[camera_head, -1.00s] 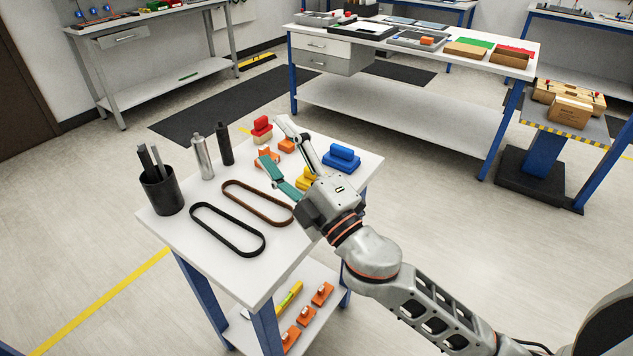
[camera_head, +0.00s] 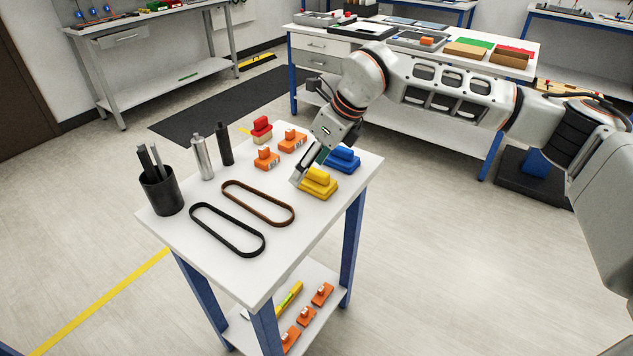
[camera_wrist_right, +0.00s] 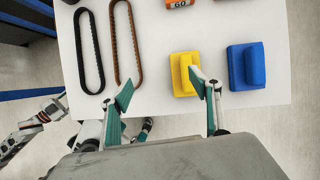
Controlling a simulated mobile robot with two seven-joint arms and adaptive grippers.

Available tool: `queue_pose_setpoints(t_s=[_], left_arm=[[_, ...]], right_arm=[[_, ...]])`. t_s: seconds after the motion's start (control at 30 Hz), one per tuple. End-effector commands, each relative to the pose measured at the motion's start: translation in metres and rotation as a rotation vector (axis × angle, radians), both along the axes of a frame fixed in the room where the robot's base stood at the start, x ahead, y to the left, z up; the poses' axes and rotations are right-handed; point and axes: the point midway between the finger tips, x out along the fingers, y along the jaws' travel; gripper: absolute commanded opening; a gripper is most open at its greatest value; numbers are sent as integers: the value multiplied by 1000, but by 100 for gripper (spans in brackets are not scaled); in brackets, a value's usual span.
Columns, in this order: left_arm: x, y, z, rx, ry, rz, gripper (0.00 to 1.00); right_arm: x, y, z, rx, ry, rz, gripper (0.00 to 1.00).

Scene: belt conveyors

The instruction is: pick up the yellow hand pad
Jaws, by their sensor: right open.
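The yellow hand pad (camera_head: 320,186) lies on the white cart top near its right edge, a raised grip on a flat base. In the right wrist view the yellow hand pad (camera_wrist_right: 181,72) is just ahead of the right fingertip and partly overlapped by it. My right gripper (camera_head: 304,172) is open and empty, reaching down beside the pad in the head view. In the right wrist view my right gripper (camera_wrist_right: 160,82) has its fingers spread, with mostly bare white top between them and the pad off to the right side.
A blue pad (camera_head: 343,159) sits close beside the yellow one. Orange blocks (camera_head: 267,158), a red-topped pad (camera_head: 261,130), brown belt (camera_head: 258,203), black belt (camera_head: 227,229), two cylinders and a black cup (camera_head: 160,190) share the cart. Its front right corner is clear.

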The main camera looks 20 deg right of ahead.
Motion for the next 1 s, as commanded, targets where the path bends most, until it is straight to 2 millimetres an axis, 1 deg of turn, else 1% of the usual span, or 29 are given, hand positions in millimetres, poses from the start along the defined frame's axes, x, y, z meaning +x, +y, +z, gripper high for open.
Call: queue_pose_setpoints(t_s=[0.03, 0.1, 0.2, 0.4, 0.57, 0.73, 0.8, 0.9, 1.0], left_arm=[[0, 0, 0, 0, 0, 0, 40], [0, 0, 0, 0, 0, 0, 40], [0, 0, -1, 0, 1, 0, 40], [-1, 0, -4, 2, 4, 0, 40], [-1, 1, -4, 3, 2, -1, 40], [0, 1, -5, 4, 1, -1, 40], [0, 1, -5, 6, 0, -1, 40], [1, 1, -4, 6, -3, -1, 40], [3, 2, -2, 7, -7, -1, 40]], right_arm=[[5, -15, 5, -35, -4, -27, 62], [9, -29, 8, -69, -3, -52, 62], [13, -36, 4, -90, -2, -68, 62], [18, -32, -15, -89, 1, -67, 62], [22, -31, -25, -88, 0, -68, 62], [31, -31, -48, -88, 2, -68, 62], [34, -28, -58, -87, 2, -67, 62], [37, -26, -64, -88, -1, -67, 62], [37, -26, -64, -88, -2, -67, 62]])
